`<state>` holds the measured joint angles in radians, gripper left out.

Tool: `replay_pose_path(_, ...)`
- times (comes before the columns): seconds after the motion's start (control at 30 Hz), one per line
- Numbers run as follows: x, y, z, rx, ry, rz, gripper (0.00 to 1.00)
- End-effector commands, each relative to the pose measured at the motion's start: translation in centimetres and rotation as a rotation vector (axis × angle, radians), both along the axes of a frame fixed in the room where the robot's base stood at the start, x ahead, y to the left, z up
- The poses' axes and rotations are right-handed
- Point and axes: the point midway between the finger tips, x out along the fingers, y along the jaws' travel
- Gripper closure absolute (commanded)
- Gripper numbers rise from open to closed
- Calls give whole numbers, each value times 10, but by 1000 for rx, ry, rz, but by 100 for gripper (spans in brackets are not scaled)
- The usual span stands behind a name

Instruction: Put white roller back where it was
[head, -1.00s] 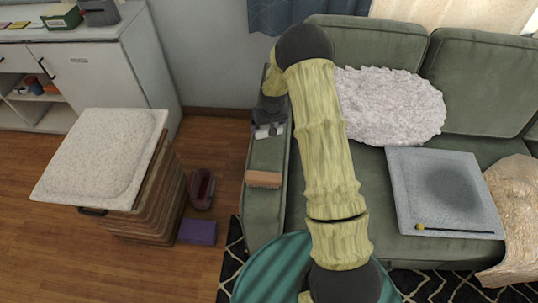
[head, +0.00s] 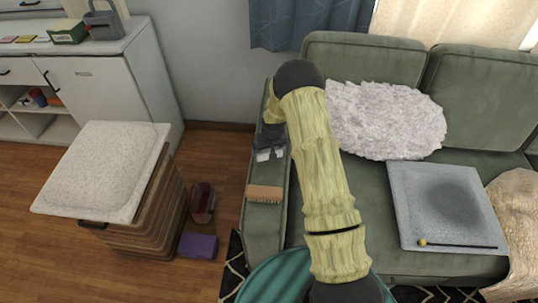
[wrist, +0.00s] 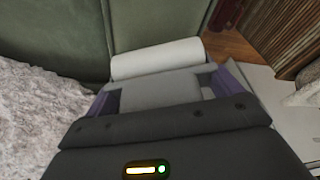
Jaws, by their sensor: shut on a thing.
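The white roller (wrist: 158,58) is a pale cylinder lying crosswise just past my fingertips in the wrist view. My gripper (wrist: 165,88) is shut on it. A light grey piece sits between the purple-sided fingers, just behind the roller; I cannot tell whether it belongs to the roller. In the head view my gripper (head: 270,153) hangs over the far part of the sofa's left armrest (head: 262,225). Small white patches show at its tips, and the roller is not clearly made out there. I cannot tell whether the roller touches the armrest.
A wooden brush (head: 264,193) lies on the armrest nearer to me. A fluffy white cushion (head: 386,120) and a grey tray-like square (head: 440,225) with a thin stick are on the sofa. A slatted stool (head: 150,210) with a pale cushion stands left. A teal round surface (head: 275,283) is close.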

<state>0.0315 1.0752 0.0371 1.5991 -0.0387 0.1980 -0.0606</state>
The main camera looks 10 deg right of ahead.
Motion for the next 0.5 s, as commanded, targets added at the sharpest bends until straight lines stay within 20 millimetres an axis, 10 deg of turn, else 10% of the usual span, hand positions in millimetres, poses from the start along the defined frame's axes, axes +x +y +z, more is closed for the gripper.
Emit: replay_pose_path(0.5, 0, 0, -36, 0, 0, 0, 34)
